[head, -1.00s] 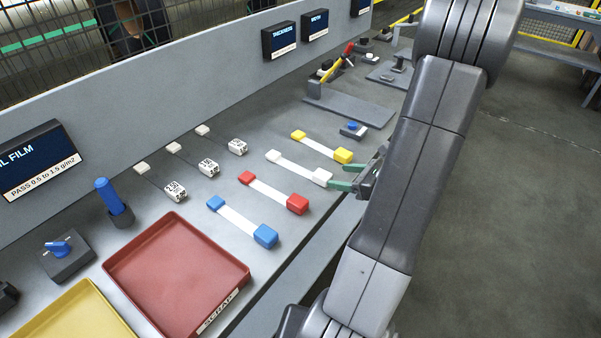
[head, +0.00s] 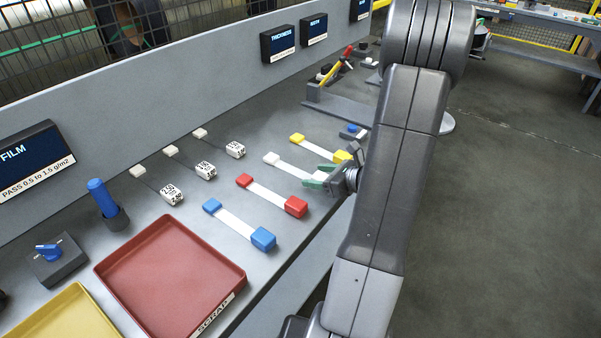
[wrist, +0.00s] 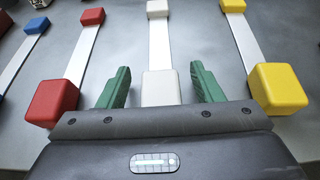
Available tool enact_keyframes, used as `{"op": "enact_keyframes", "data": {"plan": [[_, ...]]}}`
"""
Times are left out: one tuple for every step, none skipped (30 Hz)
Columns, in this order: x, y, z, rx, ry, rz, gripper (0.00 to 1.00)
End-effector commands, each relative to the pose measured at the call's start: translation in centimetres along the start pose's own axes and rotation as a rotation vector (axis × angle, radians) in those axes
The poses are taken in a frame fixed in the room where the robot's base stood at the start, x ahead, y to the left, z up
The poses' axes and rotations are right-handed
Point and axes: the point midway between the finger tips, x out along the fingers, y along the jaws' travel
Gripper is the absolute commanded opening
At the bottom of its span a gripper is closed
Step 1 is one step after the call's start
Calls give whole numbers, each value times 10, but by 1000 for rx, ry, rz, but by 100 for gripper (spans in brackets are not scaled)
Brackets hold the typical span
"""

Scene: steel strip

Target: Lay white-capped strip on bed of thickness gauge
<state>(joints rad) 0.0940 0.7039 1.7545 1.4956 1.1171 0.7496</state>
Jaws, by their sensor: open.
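The white-capped strip (wrist: 159,45) lies flat on the bench between the red and yellow strips. In the wrist view its near white block (wrist: 160,88) sits between the two green fingers of my gripper (wrist: 159,88), with a gap on both sides. In the head view my gripper (head: 322,179) is open at the near end of the strip (head: 294,168), hiding that block. The thickness gauge (head: 335,85), with a yellow and red lever, stands farther along the bench; its grey bed is partly hidden by my arm.
The yellow-capped strip (head: 320,149) and red-capped strip (head: 268,193) lie close on either side. A blue-capped strip (head: 236,222), a red scrap tray (head: 170,275) and several white tagged blocks lie nearer. A low wall with displays (head: 277,42) runs behind.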

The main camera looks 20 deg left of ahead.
Motion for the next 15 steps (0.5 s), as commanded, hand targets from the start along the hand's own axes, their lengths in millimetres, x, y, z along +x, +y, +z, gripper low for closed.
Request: {"op": "enact_keyframes", "data": {"plan": [[0,0,0,0,0,0,58],[0,0,0,0,0,0,52],[0,0,0,0,0,0,44],[0,0,0,0,0,0,38],[0,0,0,0,0,0,32],[0,0,0,0,0,0,25],[0,0,0,0,0,0,19],[0,0,0,0,0,0,13],[0,0,0,0,0,0,8],[0,0,0,0,0,0,8],[0,0,0,0,0,0,8],[-1,0,1,0,0,0,8],[-1,0,2,-1,0,0,8],[-2,0,3,-1,0,0,8],[-2,0,5,-1,0,0,8]]}}
